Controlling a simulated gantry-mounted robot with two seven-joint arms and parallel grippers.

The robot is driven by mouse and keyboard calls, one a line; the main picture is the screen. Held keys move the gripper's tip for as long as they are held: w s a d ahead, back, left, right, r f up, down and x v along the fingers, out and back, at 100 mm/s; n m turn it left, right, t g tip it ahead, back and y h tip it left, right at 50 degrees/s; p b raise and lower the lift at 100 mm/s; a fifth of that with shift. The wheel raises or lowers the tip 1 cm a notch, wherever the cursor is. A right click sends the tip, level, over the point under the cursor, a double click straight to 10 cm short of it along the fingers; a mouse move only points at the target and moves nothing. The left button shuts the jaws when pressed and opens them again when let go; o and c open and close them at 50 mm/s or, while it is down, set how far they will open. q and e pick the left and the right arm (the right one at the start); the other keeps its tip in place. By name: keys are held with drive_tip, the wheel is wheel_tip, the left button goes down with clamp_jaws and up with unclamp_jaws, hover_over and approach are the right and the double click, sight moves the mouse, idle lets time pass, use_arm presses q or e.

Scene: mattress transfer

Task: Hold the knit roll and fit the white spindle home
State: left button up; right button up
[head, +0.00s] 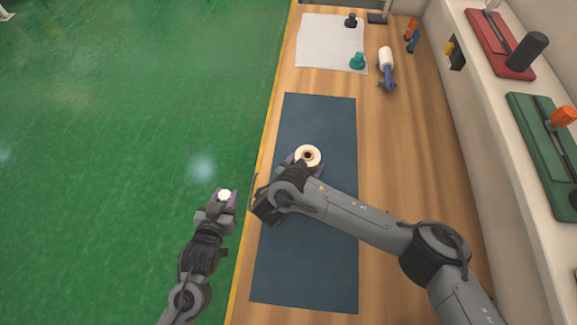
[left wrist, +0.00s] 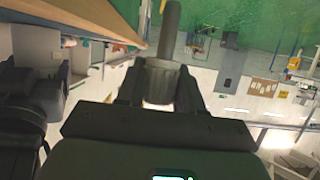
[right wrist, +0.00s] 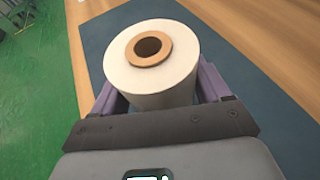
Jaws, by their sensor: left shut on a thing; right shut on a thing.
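The knit roll (head: 308,155) is cream-white with a brown core ring and a dark open hole. It stands upright over the blue mat; I cannot tell whether it touches it. My right gripper (head: 303,160) is shut around its side. The right wrist view shows the roll (right wrist: 150,85) between both fingers, its hole empty. My left gripper (head: 224,198) is shut on the white spindle (head: 224,194), left of the roll and beyond the bench's edge. In the left wrist view the spindle (left wrist: 163,75) looks grey in shade, a thick body with a thinner shaft; the fingers hide part of it.
The blue mat (head: 310,255) lies on the wooden bench (head: 385,165). A white cloth (head: 322,40) with small items and another white roll on a blue holder (head: 387,65) are at the far end. Red and green fixtures line the right ledge. Green floor is open at left.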

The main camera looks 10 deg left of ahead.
use_arm(q)
drive_tip(key=shift+r, duration=0.1)
drive_tip(key=w+d+r+m+h, duration=0.3)
drive_tip(key=w+d+r, duration=0.45)
drive_tip(key=r, duration=0.25)
wheel_tip(320, 180, up, 13)
drive_tip(key=m+g+h, duration=0.4)
drive_tip(key=m+h, duration=0.2)
hover_over(307, 150)
drive_tip(key=a, duration=0.1)
drive_tip(key=shift+s+d+f+m+g+h, duration=0.1)
drive_tip(key=shift+s+d+m+g+h, duration=0.15)
drive_tip(key=shift+m+g+h, duration=0.7)
drive_tip(key=shift+s+d+f+m+g+h, duration=0.15)
drive_tip(key=shift+m+g+h, duration=0.3)
drive_tip(key=shift+m+g, duration=0.95)
drive_tip(key=shift+s+d+m+g+h, duration=0.15)
drive_tip(key=shift+s+m+g+h, duration=0.15)
drive_tip(key=shift+m+g+h, duration=0.65)
drive_tip(key=shift+a+y, duration=0.1)
drive_tip(key=shift+y, duration=0.15)
drive_tip(key=shift+f, duration=2.9)
drive_tip(key=shift+f, duration=3.15)
